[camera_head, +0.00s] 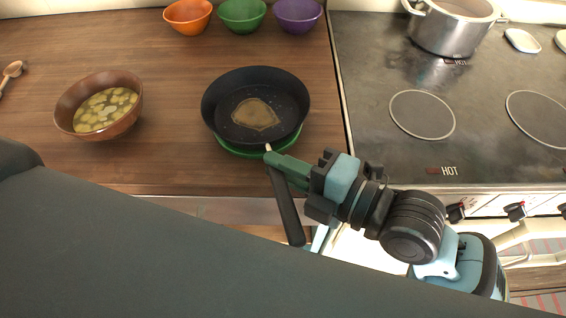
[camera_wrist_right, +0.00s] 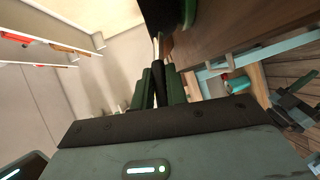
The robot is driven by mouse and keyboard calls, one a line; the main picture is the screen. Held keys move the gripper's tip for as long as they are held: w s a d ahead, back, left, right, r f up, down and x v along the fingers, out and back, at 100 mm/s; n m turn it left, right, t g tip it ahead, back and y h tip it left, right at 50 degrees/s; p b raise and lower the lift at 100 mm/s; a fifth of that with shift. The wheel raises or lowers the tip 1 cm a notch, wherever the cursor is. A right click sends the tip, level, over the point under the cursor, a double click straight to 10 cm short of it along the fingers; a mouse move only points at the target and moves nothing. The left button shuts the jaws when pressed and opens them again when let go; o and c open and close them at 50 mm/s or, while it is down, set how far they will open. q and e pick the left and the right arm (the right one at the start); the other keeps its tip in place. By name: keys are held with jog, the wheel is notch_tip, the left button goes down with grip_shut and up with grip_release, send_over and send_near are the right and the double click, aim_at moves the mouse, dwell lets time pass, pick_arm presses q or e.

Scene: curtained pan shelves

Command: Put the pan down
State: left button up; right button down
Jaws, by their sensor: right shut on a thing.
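A black frying pan (camera_head: 255,105) with a brownish patch inside sits over a green round mat or trivet (camera_head: 228,149) on the wooden counter (camera_head: 170,165). I cannot tell whether the pan touches it. The pan's dark handle (camera_head: 286,207) points toward me past the counter's front edge. My right gripper (camera_head: 285,166) is shut on the handle near the pan. In the right wrist view the fingers (camera_wrist_right: 158,85) close around the handle, and part of the pan's dark underside or the green mat shows at the top. My left gripper is not in view.
A brown bowl of yellowish soup (camera_head: 105,104) stands left of the pan. Orange (camera_head: 188,17), green (camera_head: 242,15) and purple (camera_head: 297,15) bowls line the back. The stove (camera_head: 470,110), marked HOT, with a steel pot (camera_head: 452,28), is on the right. Counter space lies between soup and pan.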

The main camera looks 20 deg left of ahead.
jog(key=shift+f, duration=0.15)
dwell(0.3)
jog(key=c, duration=1.3)
grip_release()
jog(key=shift+c, duration=0.2)
jog(key=shift+f, duration=0.2)
jog(key=c, duration=0.4)
jog(key=shift+d, duration=0.1)
jog(key=shift+s+d+r, duration=0.15)
jog(key=shift+s+d, duration=0.05)
jog(key=shift+d, duration=0.45)
jog(key=shift+d, duration=0.15)
jog(key=shift+s+d+r+b, duration=0.1)
jog(key=shift+s+d+b, duration=0.1)
jog(key=shift+d+b, duration=0.25)
jog(key=shift+d, duration=0.15)
